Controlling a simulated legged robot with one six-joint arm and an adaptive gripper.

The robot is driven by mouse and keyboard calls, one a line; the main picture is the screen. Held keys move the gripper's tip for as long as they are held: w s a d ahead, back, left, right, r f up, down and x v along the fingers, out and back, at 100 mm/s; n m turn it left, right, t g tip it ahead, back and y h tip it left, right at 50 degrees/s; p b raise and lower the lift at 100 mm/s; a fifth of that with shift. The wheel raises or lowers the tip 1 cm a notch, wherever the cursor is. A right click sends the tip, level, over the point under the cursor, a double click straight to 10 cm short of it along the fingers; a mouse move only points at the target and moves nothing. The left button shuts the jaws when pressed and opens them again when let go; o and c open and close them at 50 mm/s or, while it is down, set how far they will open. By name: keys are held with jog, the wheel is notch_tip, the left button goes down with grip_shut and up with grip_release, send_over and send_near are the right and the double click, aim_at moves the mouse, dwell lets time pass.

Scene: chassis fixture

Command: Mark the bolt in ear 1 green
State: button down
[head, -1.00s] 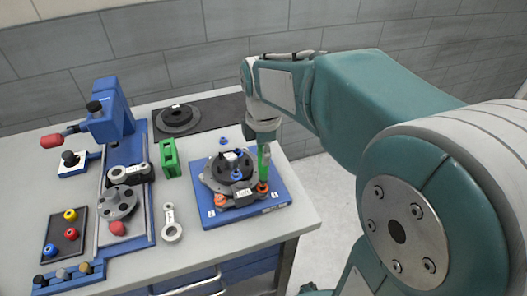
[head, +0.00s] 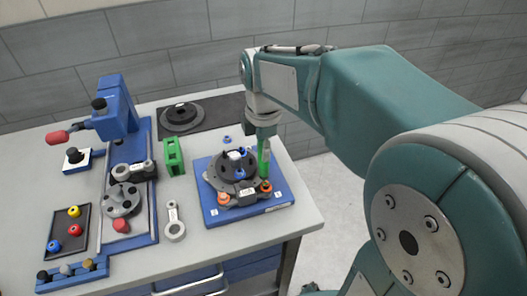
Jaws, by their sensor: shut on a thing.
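My gripper (head: 264,137) is shut on a green marker (head: 264,160), which it holds upright, tip down, over the blue fixture plate (head: 215,218). A dark chassis part (head: 238,163) sits on the plate. One orange bolt (head: 265,186) is at its front right ear, directly below the marker; I cannot tell whether the tip touches it. Another orange bolt (head: 223,198) is at the front left ear, apart from the marker. Small white labels are on the plate by both ears, too small to read. Blue pieces are on top of the chassis part.
A green block (head: 174,158) stands left of the plate. A grey link (head: 174,222) lies in front of it. A blue press (head: 111,113) and a dark tray (head: 68,232) of coloured knobs are further left. The table's right edge is close to the plate.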

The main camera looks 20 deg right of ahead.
jog(key=shift+r, duration=2.2)
